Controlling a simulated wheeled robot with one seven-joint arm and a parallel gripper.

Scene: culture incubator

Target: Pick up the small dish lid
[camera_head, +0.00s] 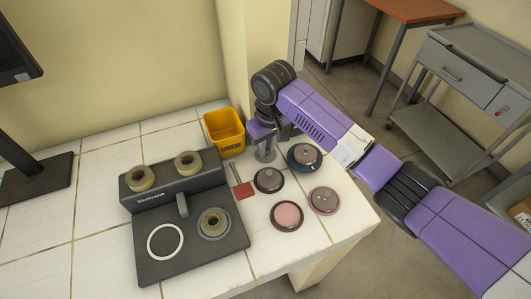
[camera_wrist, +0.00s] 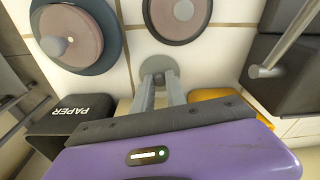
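My gripper (camera_wrist: 159,82) points down at the table's back edge, with a gap showing between its two fingers. A small grey disc (camera_wrist: 159,64) lies at the fingertips; it also shows below the gripper in the head view (camera_head: 265,156). I cannot tell whether it is the small dish lid or whether the fingers touch it. A fourth dish (camera_head: 287,215) shows a flat pink surface without a knob.
A yellow bin (camera_head: 225,131) stands left of my gripper. A black bin marked PAPER (camera_wrist: 70,122) is close by in the wrist view. A dark machine (camera_head: 190,235) with round fittings fills the table's left middle. A red-ended tool (camera_head: 243,190) lies beside it.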

